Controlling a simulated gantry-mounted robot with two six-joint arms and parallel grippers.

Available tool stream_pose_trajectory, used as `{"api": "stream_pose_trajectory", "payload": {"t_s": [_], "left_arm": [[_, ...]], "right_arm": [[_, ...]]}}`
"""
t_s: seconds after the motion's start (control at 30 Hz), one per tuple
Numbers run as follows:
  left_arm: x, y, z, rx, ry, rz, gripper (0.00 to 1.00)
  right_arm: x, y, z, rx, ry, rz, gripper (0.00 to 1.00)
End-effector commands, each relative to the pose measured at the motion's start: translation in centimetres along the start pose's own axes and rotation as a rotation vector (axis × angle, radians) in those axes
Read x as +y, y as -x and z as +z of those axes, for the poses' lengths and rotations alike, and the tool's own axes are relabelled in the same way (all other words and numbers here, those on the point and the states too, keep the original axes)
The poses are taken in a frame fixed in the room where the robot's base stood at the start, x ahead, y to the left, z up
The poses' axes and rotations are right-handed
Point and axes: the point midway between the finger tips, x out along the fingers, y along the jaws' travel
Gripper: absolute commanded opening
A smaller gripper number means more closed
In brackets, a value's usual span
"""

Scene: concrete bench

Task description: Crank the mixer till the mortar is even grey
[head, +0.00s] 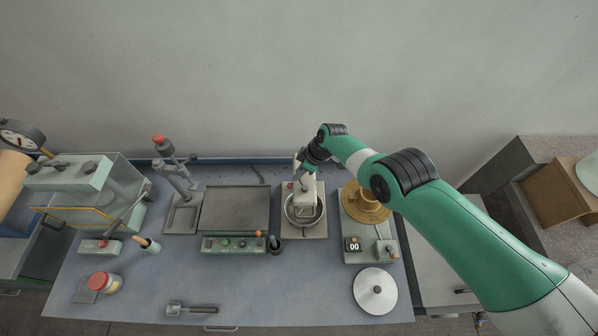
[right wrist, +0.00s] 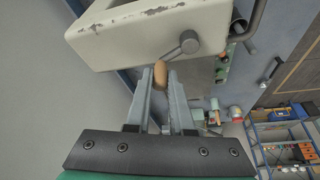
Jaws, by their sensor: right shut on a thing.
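The mixer (head: 306,207) stands on a pale base toward the right of the bench, with a metal bowl (head: 289,222) under its cream head. The mortar in the bowl is too small and too covered to judge its colour. In the right wrist view the mixer's chipped cream housing (right wrist: 150,35) fills the top, with a grey crank arm (right wrist: 182,46) ending in a wooden knob (right wrist: 160,72). My right gripper (right wrist: 161,86) is shut on this knob, one finger on each side. In the head view my right gripper (head: 302,164) is at the mixer's back. My left gripper is not in view.
A scale with a brass-coloured pan (head: 363,212) stands close right of the mixer. A flat grey plate unit (head: 234,208) and a dark cup (head: 275,244) are to its left. A round lid (head: 375,291) lies in front right. The bench's front middle is mostly clear.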

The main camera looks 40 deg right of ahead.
Motion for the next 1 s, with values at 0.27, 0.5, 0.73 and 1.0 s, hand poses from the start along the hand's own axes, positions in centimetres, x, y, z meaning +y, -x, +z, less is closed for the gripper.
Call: {"api": "stream_pose_trajectory", "payload": {"t_s": [0.27,0.5,0.73,1.0], "left_arm": [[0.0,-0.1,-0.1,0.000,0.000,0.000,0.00],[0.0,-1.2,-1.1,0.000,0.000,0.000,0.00],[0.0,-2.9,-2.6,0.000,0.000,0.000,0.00],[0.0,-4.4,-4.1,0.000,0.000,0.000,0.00]], "right_arm": [[0.0,0.0,0.0,-0.001,-0.007,0.003,0.00],[0.2,0.3,0.2,-0.003,-0.069,0.028,0.00],[0.5,0.6,0.7,-0.003,-0.210,0.088,0.00],[0.9,0.9,1.6,-0.003,-0.439,0.183,0.00]]}}
